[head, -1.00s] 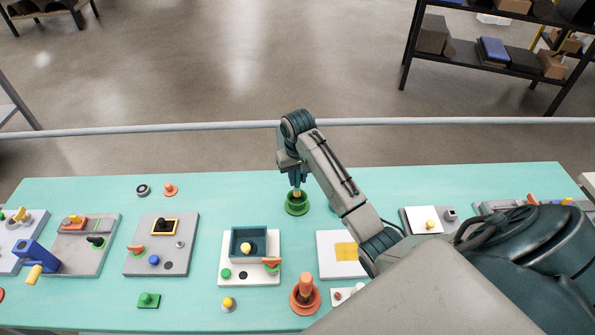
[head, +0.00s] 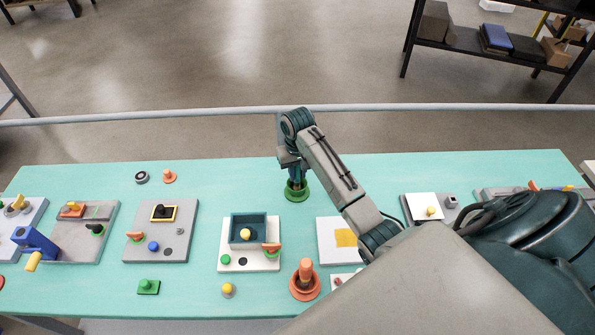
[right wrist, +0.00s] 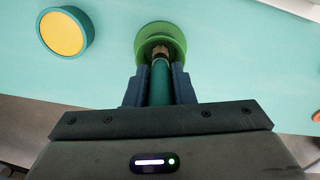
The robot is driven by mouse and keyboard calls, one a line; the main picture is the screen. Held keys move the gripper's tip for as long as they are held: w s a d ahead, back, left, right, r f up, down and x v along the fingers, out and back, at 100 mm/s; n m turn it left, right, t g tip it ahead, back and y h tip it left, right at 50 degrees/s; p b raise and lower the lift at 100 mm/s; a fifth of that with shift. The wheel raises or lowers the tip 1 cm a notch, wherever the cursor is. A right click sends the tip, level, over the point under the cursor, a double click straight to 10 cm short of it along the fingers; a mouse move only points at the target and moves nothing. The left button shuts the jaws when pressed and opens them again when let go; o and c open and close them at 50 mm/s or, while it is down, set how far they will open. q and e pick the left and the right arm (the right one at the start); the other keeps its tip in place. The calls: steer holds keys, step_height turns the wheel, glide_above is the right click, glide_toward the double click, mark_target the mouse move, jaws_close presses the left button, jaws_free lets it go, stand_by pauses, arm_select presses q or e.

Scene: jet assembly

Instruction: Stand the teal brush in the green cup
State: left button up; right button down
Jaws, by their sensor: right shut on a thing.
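The green cup (head: 297,194) stands on the teal table toward its far side. My right gripper (head: 296,181) is right above it and points down. In the right wrist view my right gripper (right wrist: 159,78) is shut on the teal brush (right wrist: 159,88), one finger on each side. The brush's brownish end (right wrist: 160,51) is at the mouth of the green cup (right wrist: 152,34). How deep that end sits in the cup I cannot tell. My left gripper is not in view.
An orange holder with an upright peg (head: 305,285) stands near the table's front. Boards with small parts line the table (head: 240,177), including a white one with a teal tray (head: 233,231). A yellow-topped round thing (right wrist: 65,33) is beside the cup.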

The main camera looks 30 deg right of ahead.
steer(key=shift+f, duration=0.3)
stand_by(0.4)
steer(key=c, duration=1.1)
jaws_free()
steer(key=shift+c, duration=0.2)
